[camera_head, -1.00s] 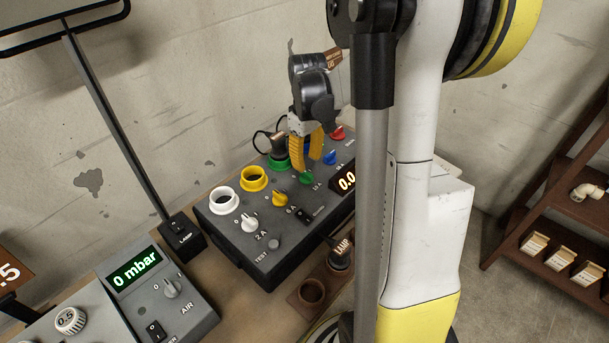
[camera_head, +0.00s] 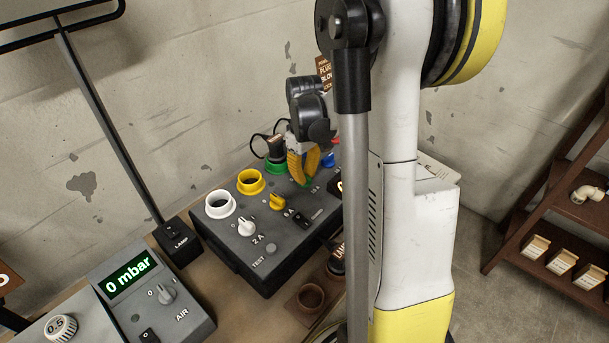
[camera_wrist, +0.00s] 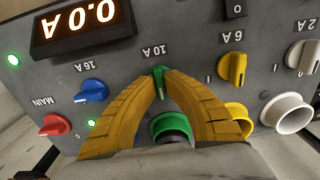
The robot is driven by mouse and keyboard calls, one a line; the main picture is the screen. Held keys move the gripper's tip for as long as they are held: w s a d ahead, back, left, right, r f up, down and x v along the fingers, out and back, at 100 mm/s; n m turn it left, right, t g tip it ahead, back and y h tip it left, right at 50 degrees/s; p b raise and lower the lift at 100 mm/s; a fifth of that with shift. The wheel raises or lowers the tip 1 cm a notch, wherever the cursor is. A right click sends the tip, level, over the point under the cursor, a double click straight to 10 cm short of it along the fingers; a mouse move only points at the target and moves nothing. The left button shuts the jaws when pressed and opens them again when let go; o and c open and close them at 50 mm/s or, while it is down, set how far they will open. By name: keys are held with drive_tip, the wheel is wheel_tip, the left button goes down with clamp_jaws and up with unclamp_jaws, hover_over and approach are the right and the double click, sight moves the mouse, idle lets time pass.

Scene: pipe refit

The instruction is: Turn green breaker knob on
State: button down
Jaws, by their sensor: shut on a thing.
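The green breaker knob (camera_wrist: 160,74), by the label 10 A, sits in the row of knobs on the grey breaker panel (camera_head: 240,262). My gripper (camera_wrist: 161,78) has yellow fingers. They are shut on the green knob, one fingertip at each side of it. In the wrist view the knob's narrow grip shows between the tips. In the head view my gripper (camera_head: 303,182) reaches down onto the panel, and the fingers hide most of the knob.
A blue knob (camera_wrist: 91,91) and a yellow knob (camera_wrist: 232,68) flank the green one. The green socket (camera_wrist: 171,127) is close by. A red knob (camera_wrist: 55,125), white knob (camera_wrist: 303,55) and lit 0.0 A display (camera_wrist: 84,27) are on the panel. The air unit (camera_head: 148,290) stands left.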

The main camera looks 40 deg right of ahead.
drive_tip(key=shift+m, duration=0.4)
drive_tip(key=m, duration=0.3)
drive_tip(key=shift+m+p, duration=0.3)
drive_tip(key=m, duration=0.4)
drive_tip(key=shift+m, duration=0.3)
drive_tip(key=m, duration=0.4)
drive_tip(key=shift+m+p, duration=0.3)
drive_tip(key=shift+p, duration=0.1)
drive_tip(key=shift+m, duration=2.2)
drive_tip(key=c, duration=1.5)
unclamp_jaws()
